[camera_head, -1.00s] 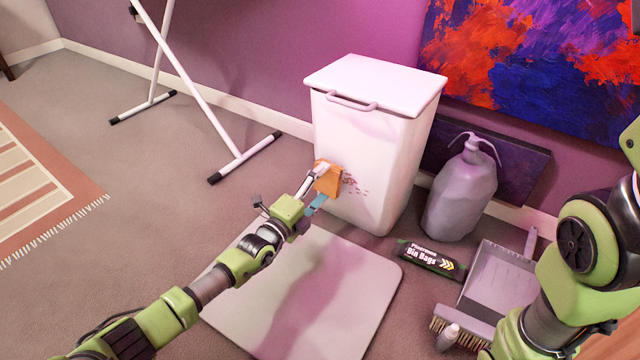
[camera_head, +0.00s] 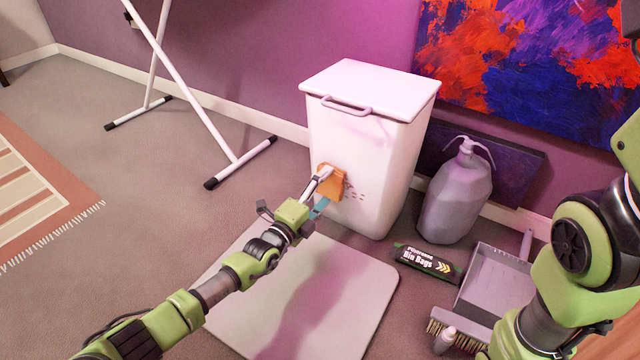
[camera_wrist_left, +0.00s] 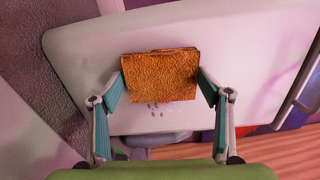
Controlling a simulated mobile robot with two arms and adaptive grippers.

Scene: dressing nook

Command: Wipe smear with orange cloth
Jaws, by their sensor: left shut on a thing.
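The orange cloth (camera_head: 332,184) is held in my left gripper (camera_head: 322,187) at the front of the white bin (camera_head: 361,150). In the left wrist view the folded cloth (camera_wrist_left: 160,76) lies flat between the two teal-padded fingers, against the pale bin face. The smear (camera_head: 353,192) shows as small dark specks on the bin front, just right of the cloth. In the left wrist view the specks (camera_wrist_left: 155,110) sit just below the cloth's edge. The cloth may hide part of the smear. My right arm shows at the right, but its gripper is out of view.
A pale mat (camera_head: 300,300) lies in front of the bin. Right of the bin stand a grey jug (camera_head: 455,197), a bin bags box (camera_head: 428,262), a dustpan (camera_head: 492,285) and a brush (camera_head: 459,333). A white-legged stand (camera_head: 190,90) is behind left.

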